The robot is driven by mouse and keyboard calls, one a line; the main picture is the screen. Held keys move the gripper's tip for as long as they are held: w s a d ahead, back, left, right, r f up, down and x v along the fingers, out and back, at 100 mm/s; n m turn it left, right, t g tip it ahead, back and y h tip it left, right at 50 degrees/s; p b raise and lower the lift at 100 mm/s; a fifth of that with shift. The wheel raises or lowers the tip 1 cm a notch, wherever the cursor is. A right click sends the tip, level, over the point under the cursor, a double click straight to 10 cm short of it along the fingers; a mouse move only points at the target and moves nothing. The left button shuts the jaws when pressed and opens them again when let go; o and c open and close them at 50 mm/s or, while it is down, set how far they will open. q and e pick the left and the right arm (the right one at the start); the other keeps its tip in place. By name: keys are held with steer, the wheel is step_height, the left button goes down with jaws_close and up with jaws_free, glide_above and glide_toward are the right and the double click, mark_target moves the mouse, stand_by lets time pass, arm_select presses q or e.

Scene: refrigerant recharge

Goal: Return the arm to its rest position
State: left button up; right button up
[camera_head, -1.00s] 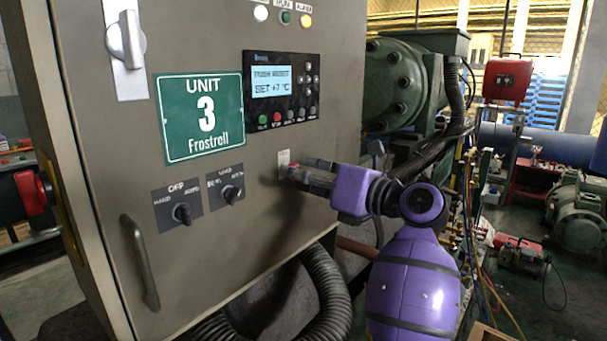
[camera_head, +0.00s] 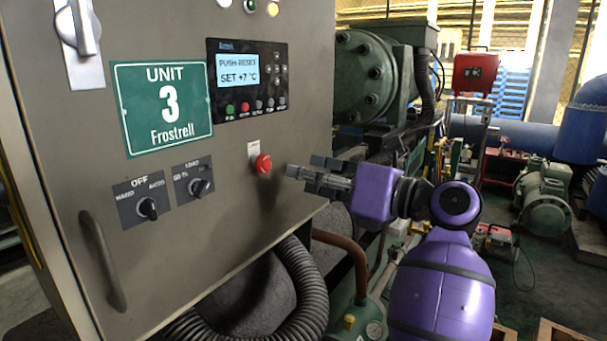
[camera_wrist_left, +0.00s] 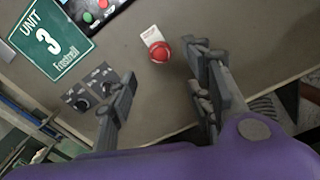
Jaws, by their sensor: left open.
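My left gripper (camera_head: 302,168) is just right of the red push button (camera_head: 263,164) on the grey control cabinet, with a gap between them. The gripper is open and holds nothing. In the left wrist view, the fingers (camera_wrist_left: 162,78) stand well apart and the red button (camera_wrist_left: 160,52) shows between and beyond them, on its pale plate. My purple forearm (camera_head: 440,285) rises from the lower right of the head view. My right gripper is not in view.
The cabinet carries a green "UNIT 3 Frostrell" sign (camera_head: 162,108), a display (camera_head: 238,75), two rotary switches (camera_head: 148,208) and a door handle (camera_head: 103,262). A black corrugated hose (camera_head: 305,285) hangs below. The green compressor (camera_head: 372,75) stands behind the arm.

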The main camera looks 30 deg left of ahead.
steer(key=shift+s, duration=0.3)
